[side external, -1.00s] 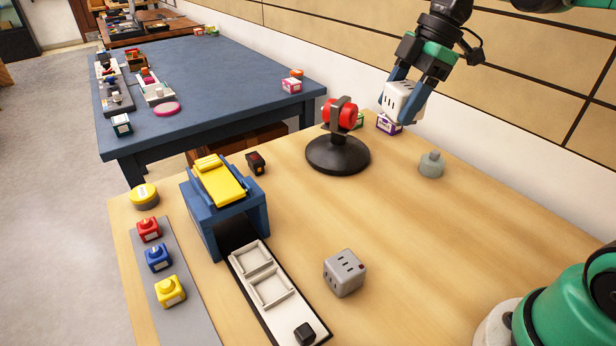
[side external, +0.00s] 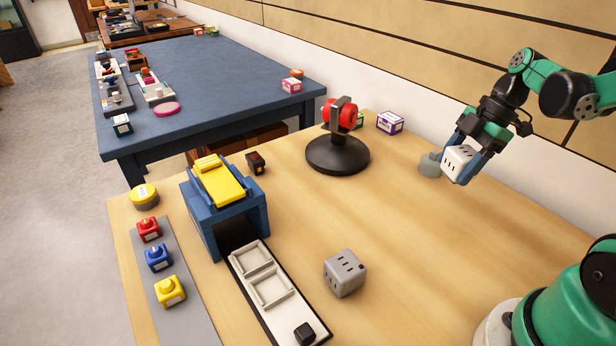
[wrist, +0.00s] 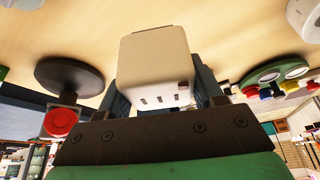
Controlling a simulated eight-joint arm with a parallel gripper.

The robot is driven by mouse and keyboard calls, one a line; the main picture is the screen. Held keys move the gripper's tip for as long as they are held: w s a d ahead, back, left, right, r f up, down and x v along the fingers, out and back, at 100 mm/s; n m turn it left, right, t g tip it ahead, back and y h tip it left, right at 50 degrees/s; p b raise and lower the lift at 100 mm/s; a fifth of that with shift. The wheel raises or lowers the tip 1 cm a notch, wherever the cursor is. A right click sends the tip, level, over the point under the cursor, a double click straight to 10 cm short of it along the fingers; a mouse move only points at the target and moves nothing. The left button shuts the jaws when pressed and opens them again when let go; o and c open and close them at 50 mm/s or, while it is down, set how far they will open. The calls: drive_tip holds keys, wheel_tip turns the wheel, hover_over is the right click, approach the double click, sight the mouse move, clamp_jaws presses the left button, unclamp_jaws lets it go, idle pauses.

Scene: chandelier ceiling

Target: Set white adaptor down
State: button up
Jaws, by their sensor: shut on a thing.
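The white adaptor (side external: 457,163) is a white cube with dark slots. My gripper (side external: 464,158) is shut on it, with one blue finger on each side, toward the right of the wooden table. The adaptor looks tilted and seems to be above the tabletop; its exact height is hard to tell. In the wrist view the adaptor (wrist: 156,70) fills the space between the fingers, slots facing the camera. A second, greyer cube adaptor (side external: 344,273) with slots and a dark red spot stands on the table at front centre.
A grey knobbed weight (side external: 430,164) stands just left of my gripper. A black round stand with a red part (side external: 338,154) is further left. A blue-and-yellow machine (side external: 222,200) and black track (side external: 290,318) occupy the left. The table's right-centre (side external: 430,240) is clear.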

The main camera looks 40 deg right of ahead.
drive_tip(key=shift+f, duration=4.6)
drive_tip(key=shift+f, duration=0.1)
drive_tip(key=o, duration=1.3)
drive_tip(key=v, duration=1.2)
drive_tip(key=r+m+t+h, duration=0.1)
drive_tip(key=m+t+h, duration=0.15)
drive_tip(key=m, duration=0.45)
hover_over(430, 219)
drive_tip(key=a, duration=0.3)
drive_tip(key=w+a+m+t+h, duration=0.1)
drive_tip(key=a+m+t, duration=0.2)
drive_tip(key=a+m, duration=0.3)
drive_tip(key=shift+w+a+r+h, duration=0.25)
drive_tip(key=shift+a+r+h, duration=0.15)
drive_tip(key=shift+a, duration=0.3)
